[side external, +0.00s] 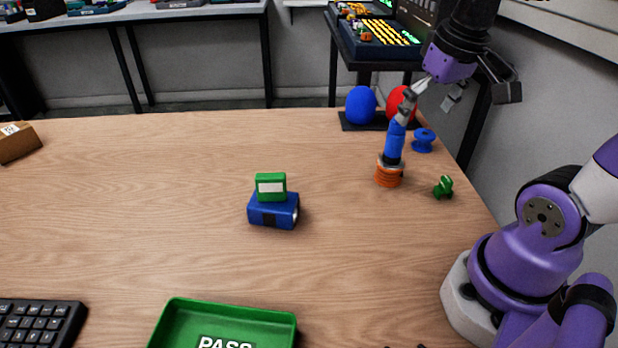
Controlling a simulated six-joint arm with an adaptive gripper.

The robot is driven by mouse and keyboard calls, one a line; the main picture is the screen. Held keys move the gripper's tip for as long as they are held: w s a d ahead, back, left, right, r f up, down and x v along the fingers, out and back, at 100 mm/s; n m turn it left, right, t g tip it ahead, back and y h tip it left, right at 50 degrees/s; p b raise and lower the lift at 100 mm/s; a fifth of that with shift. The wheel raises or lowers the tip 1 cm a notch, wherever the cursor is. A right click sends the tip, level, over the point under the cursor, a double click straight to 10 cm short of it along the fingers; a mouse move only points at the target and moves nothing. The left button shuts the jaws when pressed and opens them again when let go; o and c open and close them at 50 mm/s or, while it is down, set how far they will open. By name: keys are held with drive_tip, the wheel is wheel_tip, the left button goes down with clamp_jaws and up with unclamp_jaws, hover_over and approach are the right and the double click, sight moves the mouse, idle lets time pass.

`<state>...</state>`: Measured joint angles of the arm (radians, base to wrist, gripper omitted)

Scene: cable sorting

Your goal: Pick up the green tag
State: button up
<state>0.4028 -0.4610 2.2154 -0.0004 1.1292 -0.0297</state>
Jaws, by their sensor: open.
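A green tag (271,187) with a white label panel stands upright on a blue block (272,210) near the middle of the table. The block has a dark patch on its front. My gripper (430,102) is open, high at the back right, well away from the tag. One finger overlaps the top of a blue cylinder (394,147) in the picture; I cannot tell whether they touch. Nothing shows held between the fingers.
The blue cylinder stands at an orange ringed piece (389,176). Nearby are a small green piece (443,187), a blue spool (423,140), and blue (361,105) and red (399,103) rounded objects. A green PASS tray (283,320) and keyboard (38,322) lie in front. The table's left middle is clear.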

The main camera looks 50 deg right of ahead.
drive_tip(key=a+f+n+t+y, duration=0.1)
drive_tip(key=a+n, duration=0.3)
drive_tip(key=a, duration=0.4)
drive_tip(key=shift+a+f+t, duration=0.2)
drive_tip(key=shift+a+t, duration=0.15)
drive_tip(key=shift+t, duration=0.55)
drive_tip(key=c, duration=0.5)
drive_tip(key=shift+o, duration=0.2)
drive_tip(key=m+g, duration=0.5)
drive_tip(key=m, duration=0.2)
approach(447, 179)
drive_tip(key=w+a, duration=0.1)
drive_tip(key=shift+m+g, duration=0.3)
drive_tip(key=shift+m, duration=0.1)
drive_tip(key=f, duration=0.5)
drive_tip(key=shift+s+d+f, duration=0.15)
drive_tip(key=shift+s+d, duration=0.15)
drive_tip(key=shift+d+f, duration=0.2)
drive_tip(key=shift+f, duration=1.3)
drive_tip(key=shift+d+f, duration=0.2)
drive_tip(key=shift+f, duration=1.35)
